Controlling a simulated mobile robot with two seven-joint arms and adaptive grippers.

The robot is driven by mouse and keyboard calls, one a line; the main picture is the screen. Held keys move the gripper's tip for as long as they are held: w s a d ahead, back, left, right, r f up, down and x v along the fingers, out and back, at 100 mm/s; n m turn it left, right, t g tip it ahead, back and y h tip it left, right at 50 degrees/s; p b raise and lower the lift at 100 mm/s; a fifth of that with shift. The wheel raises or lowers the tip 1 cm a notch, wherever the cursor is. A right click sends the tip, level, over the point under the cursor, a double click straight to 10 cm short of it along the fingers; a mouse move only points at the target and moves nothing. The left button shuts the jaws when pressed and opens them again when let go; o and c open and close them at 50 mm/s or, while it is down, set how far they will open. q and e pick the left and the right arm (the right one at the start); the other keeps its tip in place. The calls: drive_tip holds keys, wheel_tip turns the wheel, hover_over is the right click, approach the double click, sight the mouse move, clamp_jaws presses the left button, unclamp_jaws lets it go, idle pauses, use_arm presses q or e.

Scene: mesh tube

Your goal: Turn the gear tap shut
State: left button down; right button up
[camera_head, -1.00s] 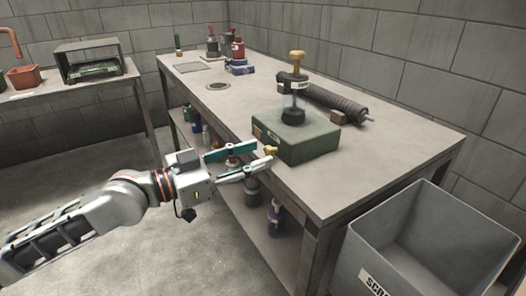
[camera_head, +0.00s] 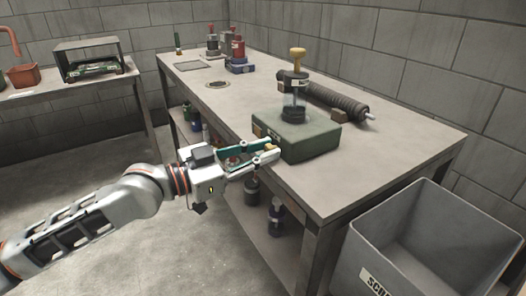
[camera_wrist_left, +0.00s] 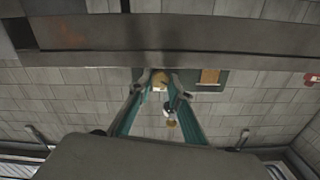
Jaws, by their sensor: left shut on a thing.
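The gear tap is a small brass-yellow piece (camera_head: 268,149) on the front left side of a green box (camera_head: 310,143). My left gripper (camera_head: 273,150) comes in from the left at the table edge, and its fingers are closed around the tap, hiding most of it. In the left wrist view the yellow tap (camera_wrist_left: 158,85) sits between the two fingertips, against the dark green box. My right gripper is not in view.
A dark ribbed roll (camera_head: 335,101) lies on the table (camera_head: 400,160) behind the box. A grey bin (camera_head: 430,245) is at the front right. Bottles stand on the lower shelf under my gripper.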

use_arm(q)
drive_tip(key=shift+m, duration=1)
drive_tip(key=c, duration=1.9)
unclamp_jaws()
drive_tip(key=shift+a, duration=0.1)
drive_tip(key=v, duration=1.2)
